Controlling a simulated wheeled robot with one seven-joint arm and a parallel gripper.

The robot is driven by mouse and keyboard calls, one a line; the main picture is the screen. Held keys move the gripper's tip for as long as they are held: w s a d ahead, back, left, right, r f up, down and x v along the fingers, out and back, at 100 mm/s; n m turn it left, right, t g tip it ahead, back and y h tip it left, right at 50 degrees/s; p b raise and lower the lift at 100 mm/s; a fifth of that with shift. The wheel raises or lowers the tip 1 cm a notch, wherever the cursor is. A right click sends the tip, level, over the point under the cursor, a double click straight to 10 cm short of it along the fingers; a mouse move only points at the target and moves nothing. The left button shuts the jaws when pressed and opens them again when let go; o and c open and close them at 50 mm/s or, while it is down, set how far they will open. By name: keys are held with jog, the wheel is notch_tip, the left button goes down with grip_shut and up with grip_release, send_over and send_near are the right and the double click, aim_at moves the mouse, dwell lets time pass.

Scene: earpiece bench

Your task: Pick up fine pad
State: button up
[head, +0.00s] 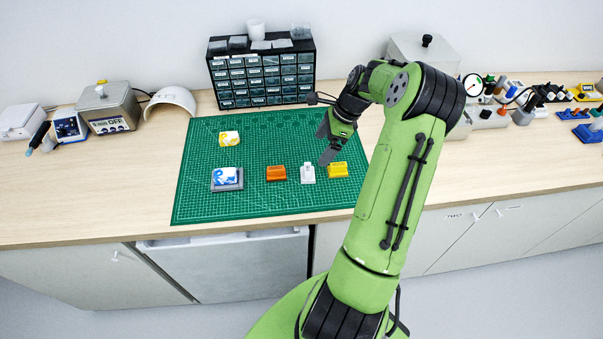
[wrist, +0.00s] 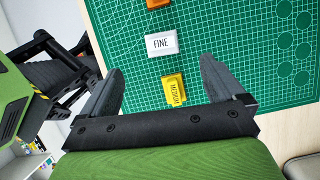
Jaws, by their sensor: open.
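The fine pad is a white block (head: 307,174) on the green cutting mat, between an orange block and a yellow block. In the wrist view the white pad (wrist: 162,44) shows its "FINE" label, ahead of my fingertips. My gripper (head: 324,143) is open and empty, held above the mat, with its fingers apart in the wrist view (wrist: 160,68). The yellow block (head: 338,170) is labelled "MEDIUM" and shows between the fingers in the wrist view (wrist: 173,90). No finger appears to touch a pad.
The orange block (head: 276,174) sits left of the white one. A blue-and-white piece on a grey base (head: 227,180) and a yellow-and-white piece (head: 229,139) are farther left on the mat (head: 200,205). A drawer cabinet (head: 262,75) stands behind. The mat's front strip is clear.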

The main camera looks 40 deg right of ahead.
aim_at(309, 168)
jog(key=x, duration=1.1)
jog(key=shift+w+d+f, duration=0.1)
jog(key=shift+w+f, duration=0.05)
jog(key=shift+f, duration=0.2)
jog(key=c, duration=1.2)
